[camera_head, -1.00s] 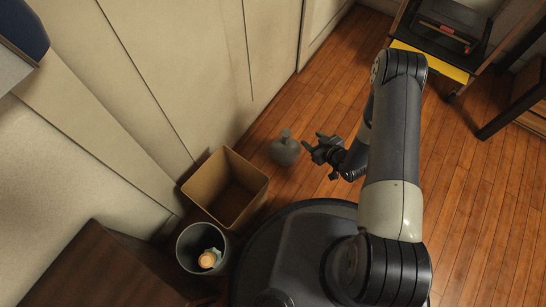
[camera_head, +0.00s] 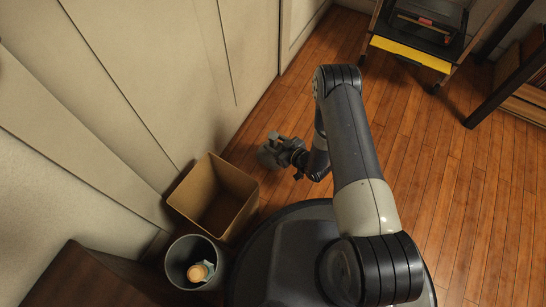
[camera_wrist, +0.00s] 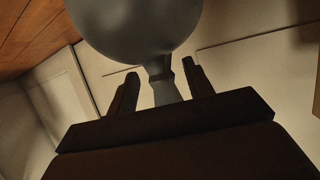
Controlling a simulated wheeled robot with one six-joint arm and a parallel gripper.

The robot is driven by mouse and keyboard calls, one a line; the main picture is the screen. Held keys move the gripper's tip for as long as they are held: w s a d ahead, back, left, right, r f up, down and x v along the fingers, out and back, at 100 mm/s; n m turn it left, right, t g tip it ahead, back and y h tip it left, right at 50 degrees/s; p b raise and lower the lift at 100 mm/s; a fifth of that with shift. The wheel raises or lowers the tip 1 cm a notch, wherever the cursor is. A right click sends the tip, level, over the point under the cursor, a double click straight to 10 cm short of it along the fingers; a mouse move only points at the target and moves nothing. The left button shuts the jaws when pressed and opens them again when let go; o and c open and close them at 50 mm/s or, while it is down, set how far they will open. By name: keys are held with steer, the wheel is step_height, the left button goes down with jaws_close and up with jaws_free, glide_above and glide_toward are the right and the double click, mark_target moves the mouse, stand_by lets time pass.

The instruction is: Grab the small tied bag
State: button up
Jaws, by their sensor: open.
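The small tied bag (camera_head: 266,158) is grey and round, with a narrow tied neck. It is on the wooden floor near the wall, partly hidden by my gripper (camera_head: 277,150) in the head view. In the wrist view the bag's round body (camera_wrist: 140,25) fills the top middle. Its neck lies between the two dark fingers of my gripper (camera_wrist: 160,68), with a gap visible on each side. My gripper is open and not closed on the neck.
An open cardboard box (camera_head: 213,196) stands left of the bag by the wall. A dark brown cabinet (camera_head: 80,280) is at lower left. Floor (camera_head: 450,190) to the right is clear.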

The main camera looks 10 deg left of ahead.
steer(key=b+x, duration=0.1)
steer(key=x, duration=0.3)
steer(key=shift+f+b, duration=0.1)
steer(key=shift+b, duration=0.25)
steer(key=shift+s+d, duration=0.1)
steer(key=shift+s, duration=0.05)
jaws_close()
